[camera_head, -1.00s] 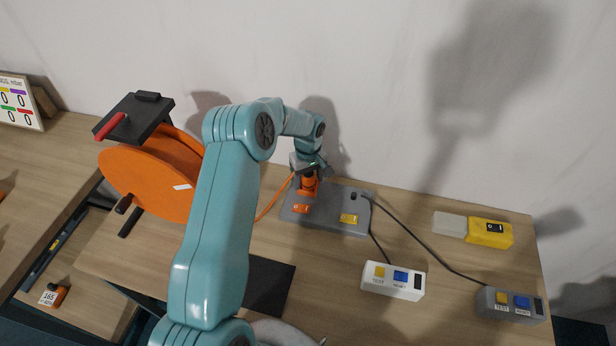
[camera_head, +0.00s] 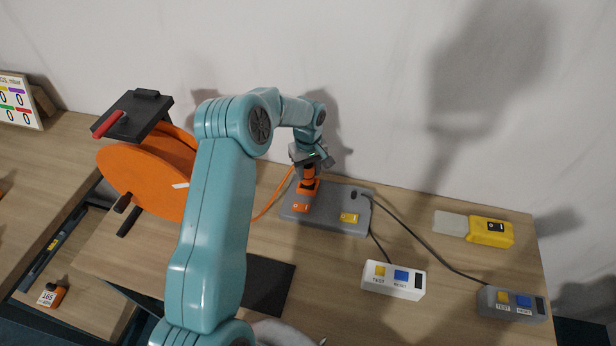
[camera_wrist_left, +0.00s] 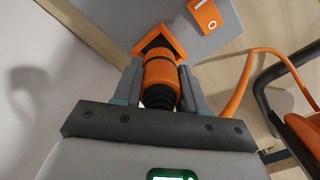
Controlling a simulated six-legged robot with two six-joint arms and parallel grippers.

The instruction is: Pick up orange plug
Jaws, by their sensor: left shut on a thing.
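The orange plug (camera_head: 308,186) stands at the back left of the grey socket plate (camera_head: 335,225), its orange cable running left to the orange reel. In the left wrist view the plug (camera_wrist_left: 161,75) sits between the two fingers, with an orange square collar at its far end by the plate. My left gripper (camera_head: 309,167) is shut on the plug's body from above; it also shows in the left wrist view (camera_wrist_left: 160,90). Whether the plug is still seated in the plate I cannot tell. My right gripper is not in view.
The orange cable reel (camera_head: 145,182) with a black top and red handle stands left. A white button box (camera_head: 393,281), a grey button box (camera_head: 511,304) and a yellow device (camera_head: 490,232) lie right. A black cable (camera_head: 425,254) crosses the table.

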